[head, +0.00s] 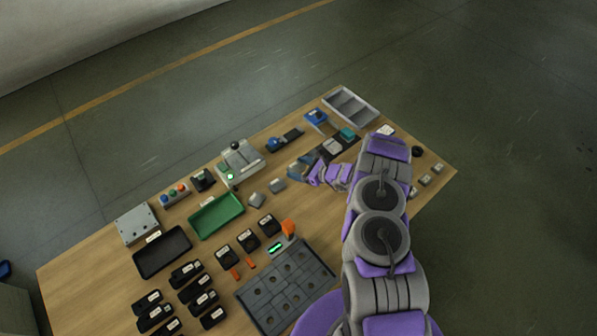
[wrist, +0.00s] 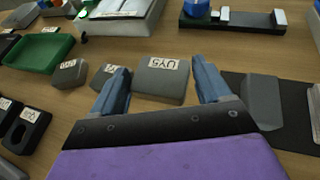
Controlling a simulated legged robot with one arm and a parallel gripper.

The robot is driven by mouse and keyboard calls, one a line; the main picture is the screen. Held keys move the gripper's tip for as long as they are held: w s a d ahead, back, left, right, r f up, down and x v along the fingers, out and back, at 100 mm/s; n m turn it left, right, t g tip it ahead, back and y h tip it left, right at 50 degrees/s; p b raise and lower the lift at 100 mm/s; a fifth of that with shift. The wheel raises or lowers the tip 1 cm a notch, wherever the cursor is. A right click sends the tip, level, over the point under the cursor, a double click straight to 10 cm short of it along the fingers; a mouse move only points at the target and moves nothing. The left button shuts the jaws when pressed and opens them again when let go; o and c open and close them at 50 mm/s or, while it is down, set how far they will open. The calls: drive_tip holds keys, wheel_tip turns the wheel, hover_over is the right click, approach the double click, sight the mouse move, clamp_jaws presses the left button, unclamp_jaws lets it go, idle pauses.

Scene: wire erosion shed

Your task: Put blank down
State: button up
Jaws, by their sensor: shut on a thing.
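My gripper (wrist: 160,68) has its two blue fingers on either side of a grey blank (wrist: 160,86) with a white label that seems to read UY5. It is shut on this blank. Whether the blank touches the table I cannot tell. In the head view my gripper (head: 303,171) is low over the table, left of a dark mat (head: 316,157), and hides the held blank. Two more grey blanks stand to the left, one nearer (wrist: 108,76) and one farther (wrist: 70,73). Another grey block (wrist: 262,98) lies on the dark mat at the right.
A green tray (head: 216,215) and a black tray (head: 162,251) lie to the left. A grey hole plate (head: 286,290) and several black labelled holders are in front. A grey machine (head: 238,158) and a blue-and-black device (head: 284,140) stand behind. A grey compartment tray (head: 350,105) is at the far corner.

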sight(299, 171)
drive_tip(key=shift+w, duration=0.4)
drive_tip(key=shift+w+f, duration=0.1)
drive_tip(key=shift+f, duration=0.2)
drive_tip(key=shift+a+f, duration=0.1)
drive_tip(key=shift+f, duration=1.35)
drive_tip(key=o, duration=1.4)
